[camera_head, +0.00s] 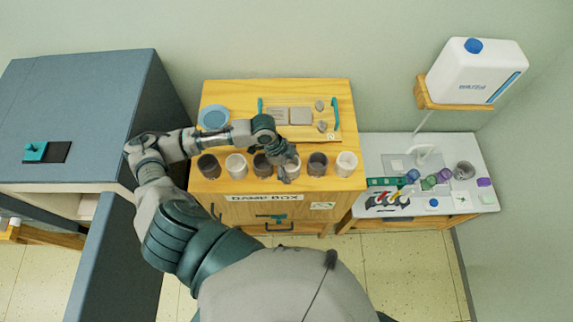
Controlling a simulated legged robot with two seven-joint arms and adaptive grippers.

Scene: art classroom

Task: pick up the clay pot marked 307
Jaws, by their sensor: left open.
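Several small clay pots stand in a row along the front of the wooden cabinet top (222,92). From the left they alternate dark and pale: a dark pot (208,166), a pale pot (236,164), a dark pot (261,164), a pale pot (294,168), a dark pot (317,164) and a pale pot (346,163). No number is legible on any, so I cannot tell which is 307. My left gripper (286,174) is open at the fourth pot and partly covers it. I cannot tell whether it touches. My right gripper is out of view.
Behind the pots are a blue bowl (213,117) and a wooden board (325,137) with grey slabs and small lumps. A blue-grey cabinet (80,100) stands at left. A white sink counter (440,207) with paints and jars is at right, below a white canister (476,70).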

